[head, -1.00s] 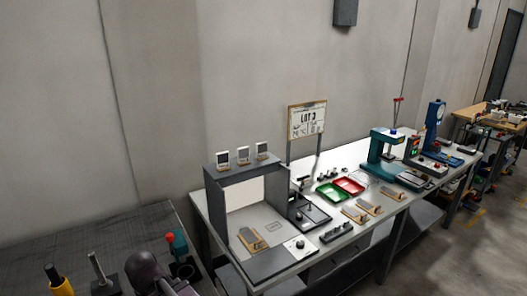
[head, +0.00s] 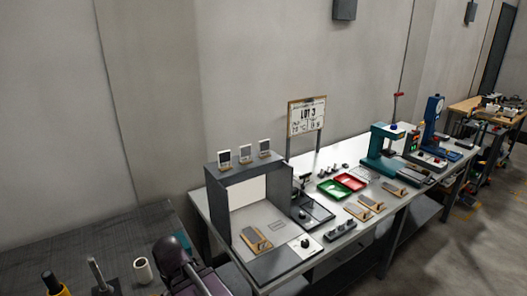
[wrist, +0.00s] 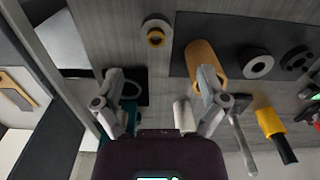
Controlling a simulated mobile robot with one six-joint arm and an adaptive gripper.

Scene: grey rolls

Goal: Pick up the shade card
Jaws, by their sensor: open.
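Which one is the shade card I cannot tell. My gripper (wrist: 162,90) is open and empty in the wrist view, its two grey fingers spread above the dark bench at the left. It is apart from the cards, which are not recognisable in the wrist view.
A wood-and-grey block (head: 256,239) lies in the booth. Red tray (head: 350,181) and green tray (head: 333,190) sit on the table farther right. Under my gripper, the dark bench (wrist: 110,30) holds a tan roll (wrist: 201,62), a white roll (wrist: 183,115) and a yellow-handled tool (wrist: 270,124).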

